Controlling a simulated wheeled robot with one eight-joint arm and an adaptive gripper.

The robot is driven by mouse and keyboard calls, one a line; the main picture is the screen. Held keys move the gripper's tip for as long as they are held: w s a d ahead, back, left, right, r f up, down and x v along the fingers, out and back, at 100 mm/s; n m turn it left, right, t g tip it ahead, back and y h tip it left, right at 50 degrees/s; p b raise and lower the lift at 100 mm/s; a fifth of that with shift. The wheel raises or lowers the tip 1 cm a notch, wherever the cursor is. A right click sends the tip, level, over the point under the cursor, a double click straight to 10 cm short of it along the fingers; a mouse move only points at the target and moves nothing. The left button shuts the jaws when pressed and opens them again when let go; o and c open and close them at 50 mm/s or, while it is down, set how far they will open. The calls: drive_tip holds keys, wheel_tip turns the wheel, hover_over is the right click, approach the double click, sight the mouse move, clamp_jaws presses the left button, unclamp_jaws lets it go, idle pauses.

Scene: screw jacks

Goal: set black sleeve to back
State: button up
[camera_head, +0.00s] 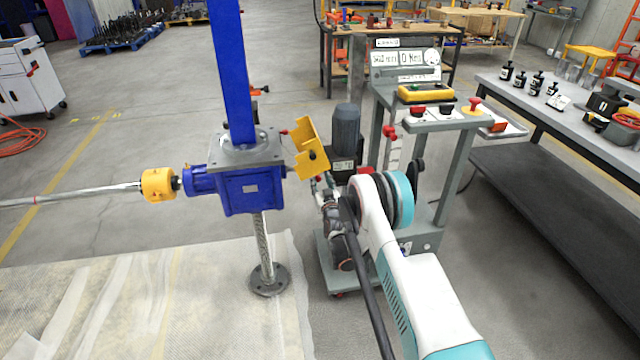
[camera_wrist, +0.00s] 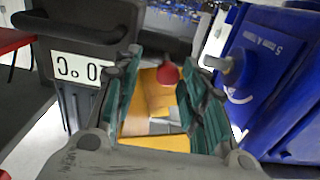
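A blue screw jack (camera_head: 250,186) stands on a threaded spindle, with a tall blue column above it. A yellow bracket (camera_head: 309,150) sits at its right side and bears a small black round part (camera_head: 312,155). I cannot tell whether this part is the black sleeve. A black collar (camera_head: 177,183) joins the yellow coupling (camera_head: 158,185) to the jack's left side. In the wrist view, my gripper (camera_wrist: 162,62) is open, its green-padded fingers apart. The yellow bracket (camera_wrist: 150,95) and a red knob (camera_wrist: 168,74) show between them. The blue housing (camera_wrist: 265,75) is close on the right.
A wheeled stand with a control panel (camera_head: 425,95) and a grey motor (camera_head: 346,132) stands close to my arm. A workbench (camera_head: 500,85) with small black parts is at the right. The floor left of the jack is mostly clear, crossed by a shaft (camera_head: 70,196).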

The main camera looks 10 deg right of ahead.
drive_tip(key=shift+a, duration=0.15)
drive_tip(key=s, duration=0.7)
drive_tip(key=shift+s, duration=0.25)
idle(0.3)
